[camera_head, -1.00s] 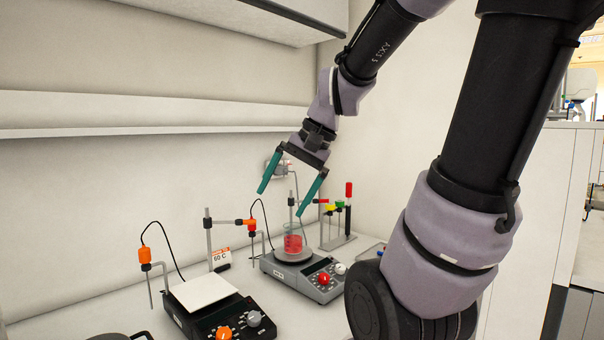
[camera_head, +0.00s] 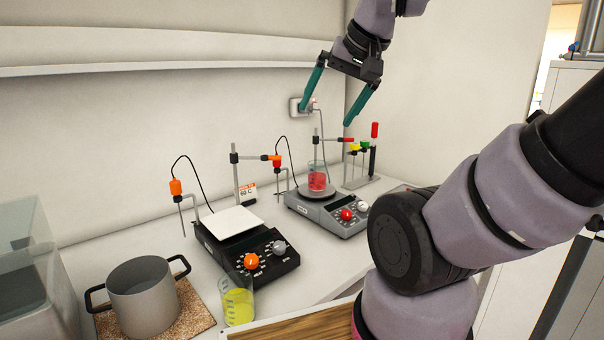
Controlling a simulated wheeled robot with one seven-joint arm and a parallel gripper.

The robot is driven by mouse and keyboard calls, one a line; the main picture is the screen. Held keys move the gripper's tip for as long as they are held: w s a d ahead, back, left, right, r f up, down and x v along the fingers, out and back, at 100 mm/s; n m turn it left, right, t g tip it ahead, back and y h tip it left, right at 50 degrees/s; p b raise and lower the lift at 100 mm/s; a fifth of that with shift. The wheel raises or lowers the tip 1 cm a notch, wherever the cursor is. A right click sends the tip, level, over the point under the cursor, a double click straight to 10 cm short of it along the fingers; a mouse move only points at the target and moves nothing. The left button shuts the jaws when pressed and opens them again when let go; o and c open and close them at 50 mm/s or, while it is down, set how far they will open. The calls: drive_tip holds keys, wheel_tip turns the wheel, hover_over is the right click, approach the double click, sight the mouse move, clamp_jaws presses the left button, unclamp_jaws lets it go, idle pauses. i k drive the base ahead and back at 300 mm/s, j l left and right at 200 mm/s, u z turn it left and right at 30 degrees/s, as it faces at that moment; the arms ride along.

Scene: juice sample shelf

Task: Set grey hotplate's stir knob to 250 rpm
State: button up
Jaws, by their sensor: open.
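The grey hotplate (camera_head: 338,219) stands on the bench against the back wall. A beaker of red liquid (camera_head: 317,176) sits on its round plate. Its front panel has a red knob (camera_head: 346,215) and a white knob (camera_head: 363,206). The labels are too small to read, so I cannot tell which is the stir knob or what speed is set. My gripper (camera_head: 325,116) has two green fingers spread apart, empty, in the air above and behind the hotplate in the picture. It touches nothing that I can see.
A black hotplate (camera_head: 240,243) with orange and grey knobs stands to the left. A beaker of yellow liquid (camera_head: 238,303), a grey pot (camera_head: 142,296) and a wooden board (camera_head: 290,328) are nearer. Clamp stands (camera_head: 236,175) rise behind the hotplates. A rack with coloured tops (camera_head: 362,165) stands right.

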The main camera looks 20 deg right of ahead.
sight(362, 206)
drive_tip(key=k+j+z, duration=0.1)
drive_tip(key=z, duration=0.65)
drive_tip(key=k+l, duration=0.05)
